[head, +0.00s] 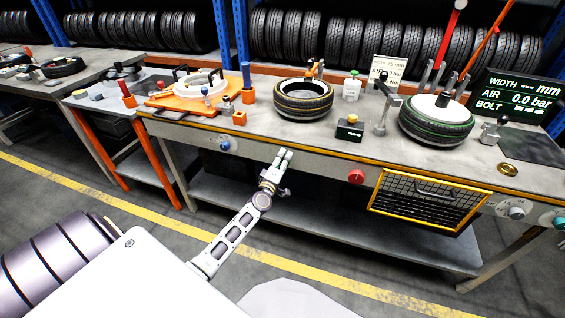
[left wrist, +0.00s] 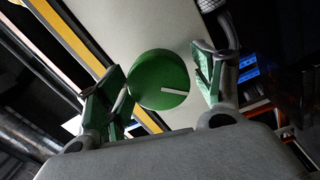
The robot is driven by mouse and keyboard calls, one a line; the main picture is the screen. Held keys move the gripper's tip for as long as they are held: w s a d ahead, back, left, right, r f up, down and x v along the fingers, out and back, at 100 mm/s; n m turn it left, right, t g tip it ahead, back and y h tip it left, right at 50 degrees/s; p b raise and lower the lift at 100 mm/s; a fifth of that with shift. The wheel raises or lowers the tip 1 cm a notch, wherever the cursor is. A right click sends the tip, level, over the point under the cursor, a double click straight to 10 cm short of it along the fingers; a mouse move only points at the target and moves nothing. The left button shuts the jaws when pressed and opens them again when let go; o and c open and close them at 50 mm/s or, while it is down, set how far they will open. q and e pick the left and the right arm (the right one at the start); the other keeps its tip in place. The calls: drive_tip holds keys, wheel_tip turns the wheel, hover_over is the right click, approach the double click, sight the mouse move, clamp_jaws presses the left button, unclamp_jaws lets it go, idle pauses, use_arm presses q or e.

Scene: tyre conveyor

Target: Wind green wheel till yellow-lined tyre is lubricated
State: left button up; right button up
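The green wheel (left wrist: 158,80) is a round knob with a white line on its face. It shows in the left wrist view between the two green-padded fingers of my left gripper (left wrist: 160,92). The fingers are apart; a gap shows at the right finger, and the left one overlaps the wheel's edge, so I cannot tell if it touches. In the head view my left gripper (head: 284,158) is at the bench's front panel and hides the wheel. The yellow-lined tyre (head: 303,101) lies flat on the bench above it. My right gripper is not in view.
A blue knob (head: 224,145) and a red knob (head: 356,177) sit on the same front panel. A yellow-framed mesh basket (head: 427,199) hangs to the right. A green-lined tyre (head: 437,121) and a display (head: 518,95) stand on the bench (head: 270,130).

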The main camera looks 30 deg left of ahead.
use_arm(q)
drive_tip(key=s+d, duration=0.2)
drive_tip(key=s, duration=0.9)
drive_tip(key=shift+s+d+f, duration=0.15)
drive_tip(key=shift+s+f, duration=0.1)
drive_tip(key=shift+s, duration=0.1)
idle(0.7)
drive_tip(key=shift+s+f, duration=0.1)
idle(0.7)
